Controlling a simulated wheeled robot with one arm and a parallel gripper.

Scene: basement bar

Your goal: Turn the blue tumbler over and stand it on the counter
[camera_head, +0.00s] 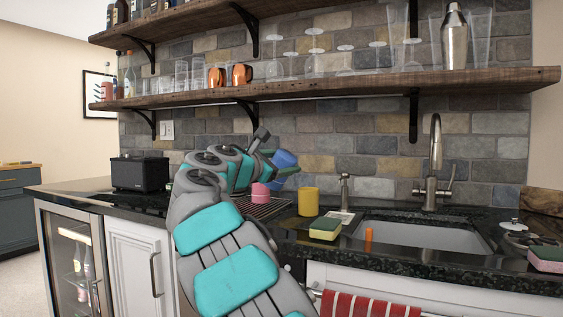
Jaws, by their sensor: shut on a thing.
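The blue tumbler (284,158) is in the air above the counter (290,236), left of the sink, close to the tiled wall. It looks tilted, but my arm covers part of it and I cannot tell which way its mouth faces. My gripper (272,164) is shut on the blue tumbler, mostly hidden behind my wrist. A pink cup (260,193) and a yellow cup (308,202) stand below and apart from the tumbler.
A wire drying rack (272,209) lies under the tumbler. A sponge (325,228) and soap dispenser (344,190) stand by the sink (415,235) with its tall faucet (434,165). A black box (140,174) stands left. Glassware fills the lower shelf (330,88) above.

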